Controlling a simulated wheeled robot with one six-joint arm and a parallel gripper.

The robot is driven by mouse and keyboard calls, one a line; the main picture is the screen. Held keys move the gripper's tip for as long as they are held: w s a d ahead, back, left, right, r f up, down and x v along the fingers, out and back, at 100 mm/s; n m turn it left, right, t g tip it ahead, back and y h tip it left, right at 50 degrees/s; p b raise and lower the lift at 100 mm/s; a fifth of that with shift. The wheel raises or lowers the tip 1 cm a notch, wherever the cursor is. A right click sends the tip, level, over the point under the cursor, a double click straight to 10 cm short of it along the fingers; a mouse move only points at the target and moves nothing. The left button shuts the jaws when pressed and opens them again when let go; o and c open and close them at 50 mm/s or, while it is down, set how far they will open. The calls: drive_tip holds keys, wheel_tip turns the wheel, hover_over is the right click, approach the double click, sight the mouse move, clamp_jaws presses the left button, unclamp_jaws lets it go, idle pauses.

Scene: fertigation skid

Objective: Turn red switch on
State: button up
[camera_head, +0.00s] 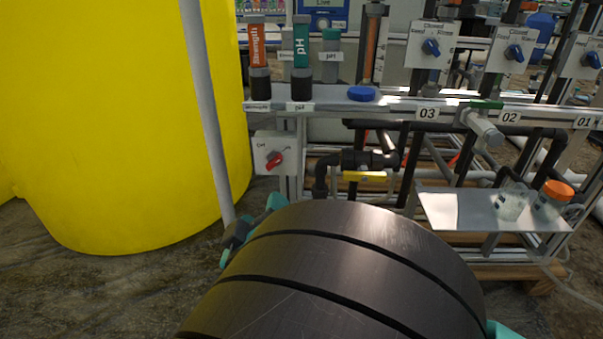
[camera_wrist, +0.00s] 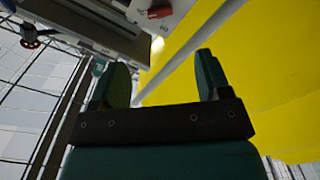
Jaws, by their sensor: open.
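The red switch (camera_head: 274,160) is a small rotary knob on a white box (camera_head: 264,143) on the frame, just right of the yellow tank. Its handle lies at a slant. In the wrist view, the red switch (camera_wrist: 159,12) shows at the top, beyond the fingertips and apart from them. My gripper (camera_wrist: 162,65) is open, with nothing between its two teal fingers. In the head view, my dark arm link fills the lower middle, with teal parts of my arm low and left of it; the fingers cannot be made out there.
The yellow tank (camera_head: 120,120) and a grey upright pipe (camera_head: 207,110) stand close left of the switch. A black pipe with a yellow-handled valve (camera_head: 365,176) lies to its right. Blue switches (camera_head: 431,47) are at upper right. A metal shelf (camera_head: 455,208) holds jars.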

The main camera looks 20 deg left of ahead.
drive_tip(key=shift+b+v, duration=1.1)
drive_tip(key=shift+v, duration=0.25)
